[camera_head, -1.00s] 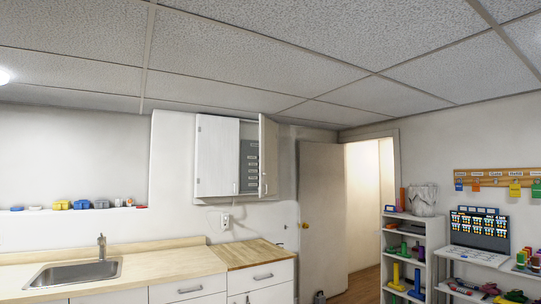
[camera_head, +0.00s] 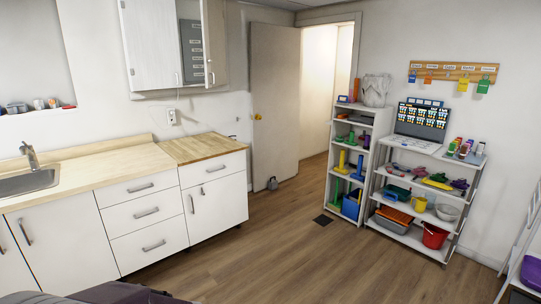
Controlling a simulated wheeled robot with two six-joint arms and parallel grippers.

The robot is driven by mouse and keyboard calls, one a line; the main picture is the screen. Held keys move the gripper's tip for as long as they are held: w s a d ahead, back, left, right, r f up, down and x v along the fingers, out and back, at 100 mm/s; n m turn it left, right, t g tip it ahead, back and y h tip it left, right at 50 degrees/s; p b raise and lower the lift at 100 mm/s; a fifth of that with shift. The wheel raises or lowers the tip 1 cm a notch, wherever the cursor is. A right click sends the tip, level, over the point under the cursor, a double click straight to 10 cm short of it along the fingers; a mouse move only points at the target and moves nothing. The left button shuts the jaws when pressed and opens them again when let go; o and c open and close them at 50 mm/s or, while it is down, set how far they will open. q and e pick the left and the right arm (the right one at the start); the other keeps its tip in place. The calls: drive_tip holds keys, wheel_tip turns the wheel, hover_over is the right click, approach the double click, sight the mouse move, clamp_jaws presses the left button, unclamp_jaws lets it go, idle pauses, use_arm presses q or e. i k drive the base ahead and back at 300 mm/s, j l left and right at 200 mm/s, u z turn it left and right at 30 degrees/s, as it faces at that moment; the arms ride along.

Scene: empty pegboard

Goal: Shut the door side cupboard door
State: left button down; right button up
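The white wall cupboard (camera_head: 150,45) hangs above the wooden counter at upper left, its top cut off by the picture edge. Its left door is shut. Its right door (camera_head: 214,42), on the side of the room door, stands open and swung outward. A grey panel with several labelled rows (camera_head: 192,50) shows in the opening. Neither of my grippers is in view.
A counter (camera_head: 100,180) with a sink (camera_head: 28,181) and white drawers runs below the cupboard. The room door (camera_head: 275,100) stands open. Shelves (camera_head: 345,165) with coloured items stand right. The wooden floor (camera_head: 270,250) is clear in the middle.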

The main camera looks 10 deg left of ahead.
sight(212, 11)
drive_tip(key=i+j+u, duration=0.1)
drive_tip(key=i, duration=0.55)
drive_tip(key=i+j+u, duration=0.15)
drive_tip(key=i, duration=0.5)
drive_tip(key=i+u, duration=0.1)
drive_tip(key=i, duration=0.6)
drive_tip(key=i+u, duration=0.15)
drive_tip(key=i, duration=0.5)
drive_tip(key=i+l+u, duration=0.1)
drive_tip(key=i, duration=0.55)
drive_tip(key=i+l+u, duration=0.15)
drive_tip(key=i, duration=0.5)
drive_tip(key=l, duration=0.1)
